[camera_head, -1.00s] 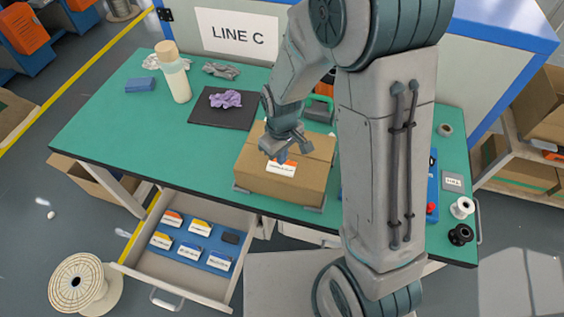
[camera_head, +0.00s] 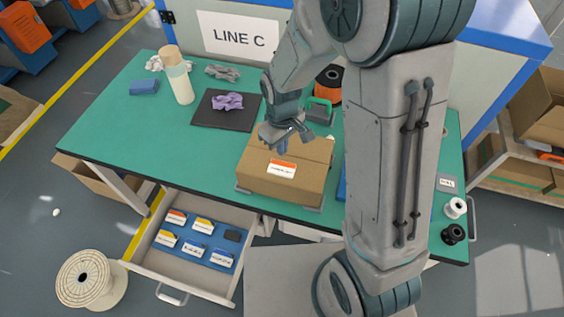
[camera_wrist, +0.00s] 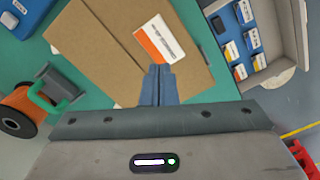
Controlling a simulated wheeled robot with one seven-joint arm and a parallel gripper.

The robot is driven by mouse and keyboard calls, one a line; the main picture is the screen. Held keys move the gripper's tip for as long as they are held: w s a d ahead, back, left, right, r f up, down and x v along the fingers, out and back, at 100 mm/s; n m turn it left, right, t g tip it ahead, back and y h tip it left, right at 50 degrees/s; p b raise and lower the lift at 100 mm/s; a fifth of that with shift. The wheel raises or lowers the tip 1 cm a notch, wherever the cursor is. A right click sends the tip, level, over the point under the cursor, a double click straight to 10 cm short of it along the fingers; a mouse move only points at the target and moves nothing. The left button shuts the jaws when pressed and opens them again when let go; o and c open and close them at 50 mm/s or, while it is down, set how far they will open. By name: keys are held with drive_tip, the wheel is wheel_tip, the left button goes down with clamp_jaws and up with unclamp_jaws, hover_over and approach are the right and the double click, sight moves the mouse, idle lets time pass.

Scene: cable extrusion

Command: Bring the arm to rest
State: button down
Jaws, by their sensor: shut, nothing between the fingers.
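My gripper (camera_head: 283,147) is above the cardboard box (camera_head: 258,185) on the green table, with its fingers together and nothing between them. In the wrist view its closed fingers (camera_wrist: 159,85) overlap the picture of the box (camera_wrist: 95,50), just beside the box's orange and white label (camera_wrist: 160,40). The label (camera_head: 282,169) lies clear of the fingers in the head view, and the gripper looks apart from the box. My arm reaches from the right side of the picture and hides part of the table behind it.
An open drawer (camera_head: 195,278) with several labelled packets juts out at the front. A bottle (camera_head: 181,85), a purple cloth on a dark mat (camera_head: 205,120) and an orange spool (camera_head: 328,84) stand on the table (camera_head: 110,125). A panel marked LINE C (camera_head: 240,37) stands behind. The table's left part is mostly clear.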

drive_tip(key=s+d+r+m+t, duration=0.2)
drive_tip(key=s+d+r+m, duration=0.2)
drive_tip(key=r, duration=0.5)
drive_tip(key=s+d+r+m+t+b, duration=0.1)
drive_tip(key=s+d+r+m, duration=0.3)
drive_tip(key=s+d+r, duration=0.4)
drive_tip(key=shift+s+r+t, duration=0.35)
drive_tip(key=shift+r+t, duration=0.05)
drive_tip(key=shift+r, duration=0.05)
idle(0.4)
